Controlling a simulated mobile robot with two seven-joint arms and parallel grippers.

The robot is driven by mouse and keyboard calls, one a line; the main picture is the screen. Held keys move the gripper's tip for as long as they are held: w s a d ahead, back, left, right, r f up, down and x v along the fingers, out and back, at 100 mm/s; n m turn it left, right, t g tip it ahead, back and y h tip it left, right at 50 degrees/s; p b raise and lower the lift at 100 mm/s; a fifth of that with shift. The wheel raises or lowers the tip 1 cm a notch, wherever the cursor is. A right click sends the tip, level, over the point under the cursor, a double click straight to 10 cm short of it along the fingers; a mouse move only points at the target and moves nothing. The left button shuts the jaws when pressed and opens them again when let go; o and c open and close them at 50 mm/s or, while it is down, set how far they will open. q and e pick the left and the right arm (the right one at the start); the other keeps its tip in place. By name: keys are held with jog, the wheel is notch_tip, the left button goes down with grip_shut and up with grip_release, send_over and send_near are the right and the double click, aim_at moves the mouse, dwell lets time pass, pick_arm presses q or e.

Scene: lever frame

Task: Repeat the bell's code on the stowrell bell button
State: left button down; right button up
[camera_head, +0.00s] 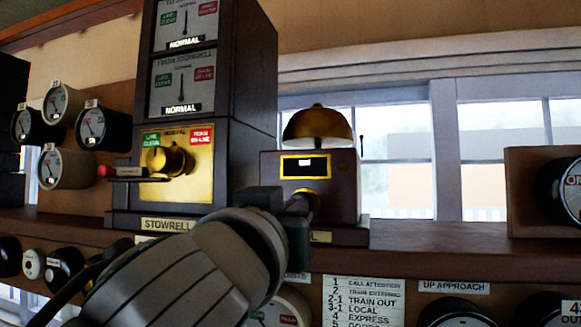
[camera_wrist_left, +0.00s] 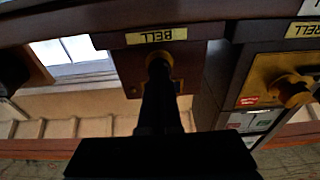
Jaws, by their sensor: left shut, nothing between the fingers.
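The stowrell bell is a dark wooden box (camera_head: 345,185) with a brass dome (camera_head: 318,126) on top and a small yellow-framed window on its front. It stands on the shelf, right of the instrument with the STOWRELL label (camera_head: 167,224). My left gripper (camera_head: 302,204) is shut and empty, in front of the box's lower front. In the left wrist view, which is upside down, the gripper (camera_wrist_left: 158,85) points at the round brass bell button (camera_wrist_left: 158,59) beside the BELL label (camera_wrist_left: 157,36). The fingers overlap the button, and I cannot tell whether they touch it. My right gripper is not in view.
The stowrell instrument left of the bell has a brass commutator knob (camera_head: 165,160) and a red-tipped handle (camera_head: 108,171). A code card (camera_head: 362,300) hangs below the shelf (camera_head: 430,250). Round dials sit at the left. Another box (camera_head: 530,190) stands right, with clear shelf between.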

pick_arm(q)
jog(key=shift+s+a, duration=0.2)
jog(key=shift+s, duration=0.35)
jog(key=shift+w, duration=0.15)
dwell(0.8)
jog(key=v, duration=0.1)
jog(key=p+v, duration=0.1)
jog(key=v, duration=0.1)
jog(key=p+v, duration=0.1)
jog(key=v, duration=0.1)
jog(key=shift+r, duration=0.4)
